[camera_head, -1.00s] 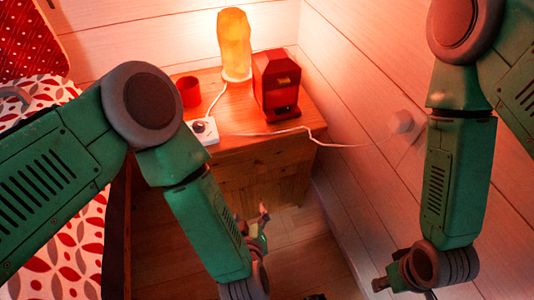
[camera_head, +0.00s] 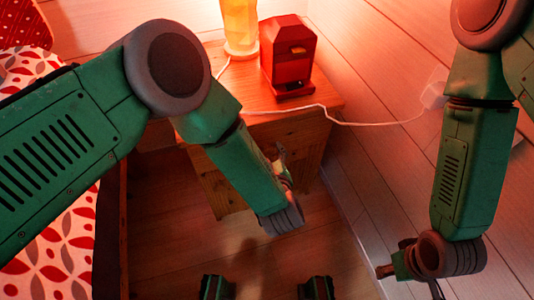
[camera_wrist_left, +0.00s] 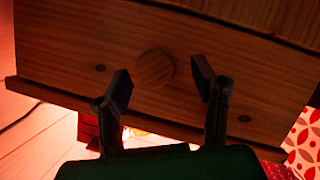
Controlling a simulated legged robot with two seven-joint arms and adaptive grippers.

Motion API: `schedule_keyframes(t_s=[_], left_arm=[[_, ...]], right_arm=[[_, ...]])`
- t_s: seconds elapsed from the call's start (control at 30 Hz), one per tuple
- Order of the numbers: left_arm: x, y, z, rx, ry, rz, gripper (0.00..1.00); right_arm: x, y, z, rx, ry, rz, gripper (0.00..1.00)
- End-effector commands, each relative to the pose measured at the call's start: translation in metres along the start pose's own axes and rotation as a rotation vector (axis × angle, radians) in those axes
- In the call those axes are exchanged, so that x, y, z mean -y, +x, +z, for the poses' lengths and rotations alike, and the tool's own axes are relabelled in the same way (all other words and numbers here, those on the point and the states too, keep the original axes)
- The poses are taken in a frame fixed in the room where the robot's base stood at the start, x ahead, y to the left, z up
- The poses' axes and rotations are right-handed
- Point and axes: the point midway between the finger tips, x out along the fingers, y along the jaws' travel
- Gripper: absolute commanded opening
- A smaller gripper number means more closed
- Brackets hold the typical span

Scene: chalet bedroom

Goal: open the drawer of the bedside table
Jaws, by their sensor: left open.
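The wooden bedside table (camera_head: 321,104) stands against the wall, its front partly hidden by my left arm in the head view. In the left wrist view its drawer front (camera_wrist_left: 60,50) has a round wooden knob (camera_wrist_left: 153,69). No open gap shows around the drawer. My left gripper (camera_head: 281,160) is at the table's front. In the left wrist view its two fingers (camera_wrist_left: 161,78) are apart, one on each side of the knob, with nothing held. My right gripper (camera_head: 384,271) is low over the floor at the right, away from the table; its fingers are unclear.
A red device (camera_head: 286,55) and a glowing lamp (camera_head: 240,25) stand on the tabletop. A white cord (camera_head: 372,123) runs to the wall socket at the right. The bed (camera_head: 55,235) lies along the left. The plank wall (camera_head: 400,60) closes off the right side; floor is free in front.

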Motion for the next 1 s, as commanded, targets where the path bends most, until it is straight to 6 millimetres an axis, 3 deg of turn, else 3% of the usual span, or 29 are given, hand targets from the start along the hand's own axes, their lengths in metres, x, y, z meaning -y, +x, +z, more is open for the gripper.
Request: schedule_keyframes(t_s=[0.2, 0.5, 0.53, 0.67, 1.0], left_arm=[[-0.001, 0.019, 0.001, 0.000, 0.001, 0.001, 0.53], [0.000, 0.021, -0.001, 0.001, -0.001, 0.001, 0.53], [0.000, 0.021, -0.001, 0.001, -0.001, 0.001, 0.46], [0.000, 0.021, -0.001, 0.000, 0.000, 0.001, 0.00], [0.000, 0.017, 0.002, 0.002, 0.002, -0.001, 0.00]], right_arm=[[0.000, 0.009, 0.000, 0.000, 0.000, 0.000, 0.40], [0.000, 0.008, 0.000, 0.000, 0.001, 0.000, 0.40], [0.000, 0.008, 0.000, 0.000, 0.001, 0.000, 0.40], [0.000, 0.008, 0.000, 0.000, 0.000, 0.000, 0.40], [0.000, 0.006, 0.000, 0.000, 0.000, 0.000, 0.40]])
